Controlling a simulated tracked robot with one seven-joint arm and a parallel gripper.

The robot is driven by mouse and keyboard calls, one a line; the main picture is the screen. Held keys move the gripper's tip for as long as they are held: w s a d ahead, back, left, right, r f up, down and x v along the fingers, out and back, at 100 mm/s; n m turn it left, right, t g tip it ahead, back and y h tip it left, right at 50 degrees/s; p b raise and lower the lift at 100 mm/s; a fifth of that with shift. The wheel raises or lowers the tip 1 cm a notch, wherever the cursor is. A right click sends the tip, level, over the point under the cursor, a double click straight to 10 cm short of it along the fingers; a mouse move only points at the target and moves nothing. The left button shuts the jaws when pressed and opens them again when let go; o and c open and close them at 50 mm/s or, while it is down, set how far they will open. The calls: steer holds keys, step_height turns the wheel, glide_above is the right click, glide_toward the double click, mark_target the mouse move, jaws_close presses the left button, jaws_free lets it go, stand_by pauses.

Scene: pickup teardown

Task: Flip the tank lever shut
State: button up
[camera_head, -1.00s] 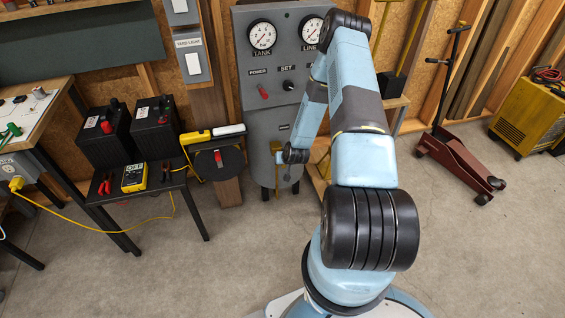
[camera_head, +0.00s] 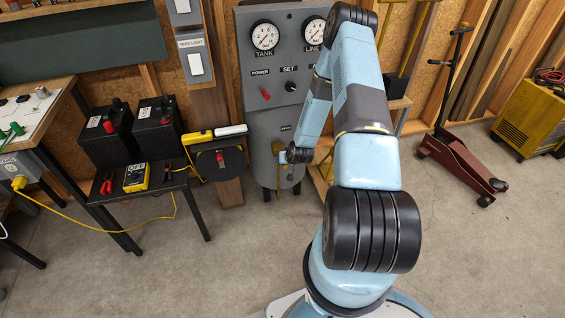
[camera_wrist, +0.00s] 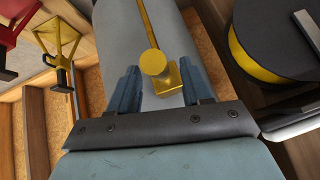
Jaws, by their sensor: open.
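A brass valve fitting (camera_wrist: 170,78) with a round knob-like end (camera_wrist: 153,62) shows in the wrist view against a grey cylindrical surface. A thin brass strip or pipe runs up from it. My gripper (camera_wrist: 162,86) is open, with one blue finger on each side of the fitting. Whether either finger touches it I cannot tell. In the head view, my gripper (camera_head: 293,158) is at the lower front of the grey gauge panel (camera_head: 258,110), beside a small yellow lever-like part (camera_head: 277,147). The lever's exact angle is too small to read there, and my arm hides part of the panel.
A black reel (camera_head: 221,162) stands left of the gripper. A low table holds two black batteries (camera_head: 106,133) and a yellow multimeter (camera_head: 136,177). A red floor jack (camera_head: 460,163) and yellow machine (camera_head: 532,118) are at right. The front floor is clear.

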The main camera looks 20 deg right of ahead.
steer(key=v, duration=1.1)
steer(key=shift+r, duration=0.2)
steer(key=s+a+r+n+g+h, duration=0.1)
steer(key=s+a+r, duration=0.1)
steer(key=r, duration=1.4)
steer(key=s+a+r+n, duration=0.1)
steer(key=a+r, duration=0.1)
steer(key=r, duration=1.5)
steer(key=s+a+r, duration=0.3)
steer(key=s+r, duration=0.6)
steer(key=s, duration=0.4)
steer(key=s+a+r+g, duration=0.1)
steer(key=s+a+r, duration=0.2)
steer(key=s+r, duration=0.7)
steer(key=s, duration=0.3)
steer(key=shift+a+r+n, duration=0.3)
steer(key=shift+a+r, duration=0.05)
